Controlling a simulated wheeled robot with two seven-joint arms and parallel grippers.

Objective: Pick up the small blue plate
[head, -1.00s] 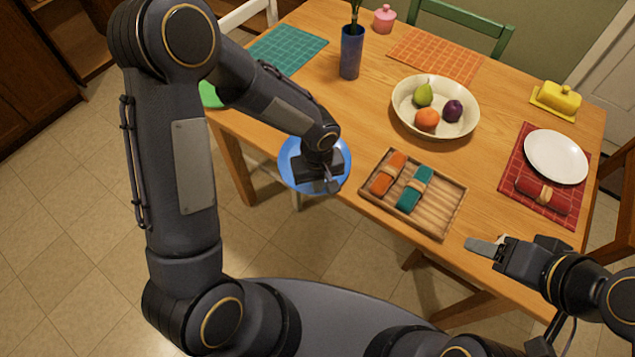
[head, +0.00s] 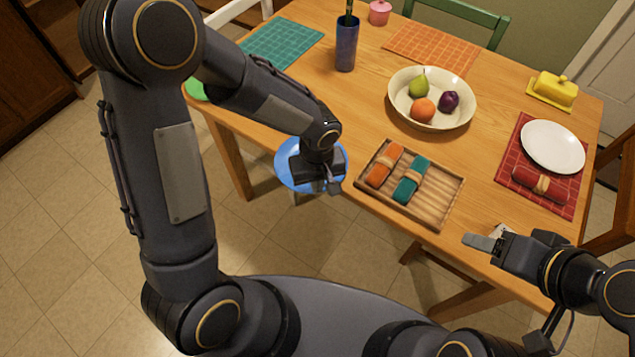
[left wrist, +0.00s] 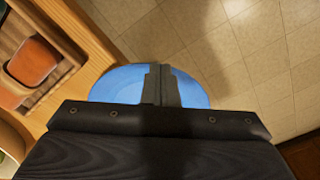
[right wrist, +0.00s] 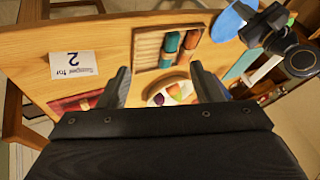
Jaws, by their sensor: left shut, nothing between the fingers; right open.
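The small blue plate (head: 283,165) is at the table's near left edge in the head view, partly hidden by my left gripper (head: 333,186). In the left wrist view the plate (left wrist: 120,84) shows behind the fingers, between the table edge and the floor. My left gripper (left wrist: 160,68) is shut with its fingers together, over the plate; whether it touches the plate I cannot tell. The plate (right wrist: 228,22) also shows in the right wrist view. My right gripper (head: 482,241) is open and empty at the near right edge; its fingers are apart in its wrist view (right wrist: 160,75).
A wooden tray (head: 440,200) with orange and teal rolled napkins lies right of the plate. A fruit bowl (head: 400,112), blue vase (head: 346,45), white plate (head: 552,146) and butter dish (head: 553,90) stand farther back. A printed card (right wrist: 73,64) lies near my right gripper.

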